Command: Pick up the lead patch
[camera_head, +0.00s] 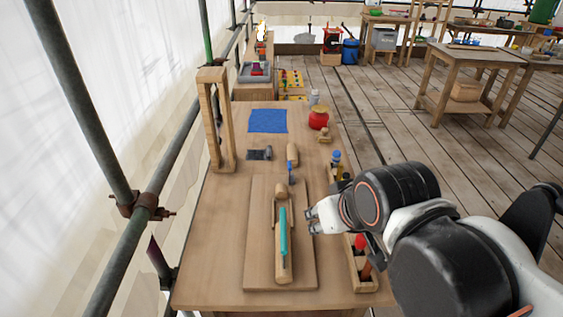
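A small dark grey piece (259,154), which looks like the lead patch, lies flat on the wooden bench (220,230) left of centre. Its right end looks thicker or rolled, but it is too small to be sure. My gripper (310,221) is over the right edge of a wooden board, nearer the camera and to the right of the grey piece, well apart from it. The fingertips are small and partly hidden by the arm, so I cannot tell how far apart they are. Nothing is visibly held.
A wooden board (258,262) bears a long wooden piece with a teal strip (283,230). A wooden mallet-like block (292,153), blue cloth (268,121) and red pot (318,119) lie beyond. A wooden frame (222,120) stands at left; a tool tray (364,280) lines the right edge.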

